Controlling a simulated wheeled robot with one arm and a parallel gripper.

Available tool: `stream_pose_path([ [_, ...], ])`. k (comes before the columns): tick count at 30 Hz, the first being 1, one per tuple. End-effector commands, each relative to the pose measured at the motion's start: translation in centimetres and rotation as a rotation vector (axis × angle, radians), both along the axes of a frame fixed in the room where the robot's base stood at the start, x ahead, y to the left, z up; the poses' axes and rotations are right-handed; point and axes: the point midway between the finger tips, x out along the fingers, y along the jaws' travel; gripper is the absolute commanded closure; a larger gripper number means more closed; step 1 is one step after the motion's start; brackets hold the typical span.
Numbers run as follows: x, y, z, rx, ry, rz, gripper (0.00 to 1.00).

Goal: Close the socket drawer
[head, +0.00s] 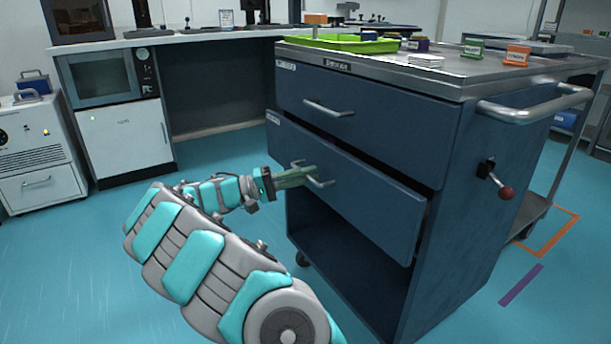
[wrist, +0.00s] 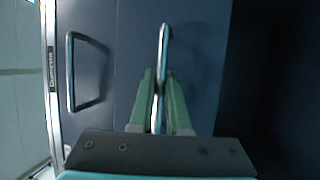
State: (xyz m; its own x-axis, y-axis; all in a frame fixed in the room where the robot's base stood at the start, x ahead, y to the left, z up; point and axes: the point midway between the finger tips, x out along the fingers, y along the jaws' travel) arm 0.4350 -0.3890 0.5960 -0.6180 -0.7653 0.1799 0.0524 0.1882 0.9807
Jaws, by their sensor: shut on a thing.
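The lower drawer (head: 374,203) of the dark blue cart stands out a little from the cart body. Which drawer is the socket drawer I cannot read from the labels. My gripper (head: 309,176) is at this drawer's bar handle (head: 323,184). In the wrist view my green fingers (wrist: 161,100) are on both sides of the handle (wrist: 163,62), shut on it. The upper drawer (head: 359,122) looks flush with the cart, and its handle (wrist: 75,70) also shows in the wrist view.
The cart top (head: 460,75) carries a green tray (head: 345,43) and small labelled boxes. An open dark space lies below the lower drawer. A lever with a red knob (head: 505,192) sticks out from the cart's side. Blue floor (head: 225,150) is clear to the left.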

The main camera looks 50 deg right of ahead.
Motion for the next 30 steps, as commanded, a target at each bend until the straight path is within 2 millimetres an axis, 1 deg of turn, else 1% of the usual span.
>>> stream_pose_path([
  [13,0.0,-0.1,0.0,0.001,0.000,0.000,1.00],
  [17,-0.4,-1.4,0.0,0.000,0.001,-0.003,1.00],
  [21,-1.1,-3.6,0.0,0.000,0.001,-0.003,1.00],
  [22,-1.2,-3.9,0.0,0.001,0.000,-0.002,1.00],
  [24,-1.2,-4.2,0.0,0.001,-0.001,0.000,1.00],
  [30,-1.2,-4.3,0.0,0.001,0.000,0.001,1.00],
])
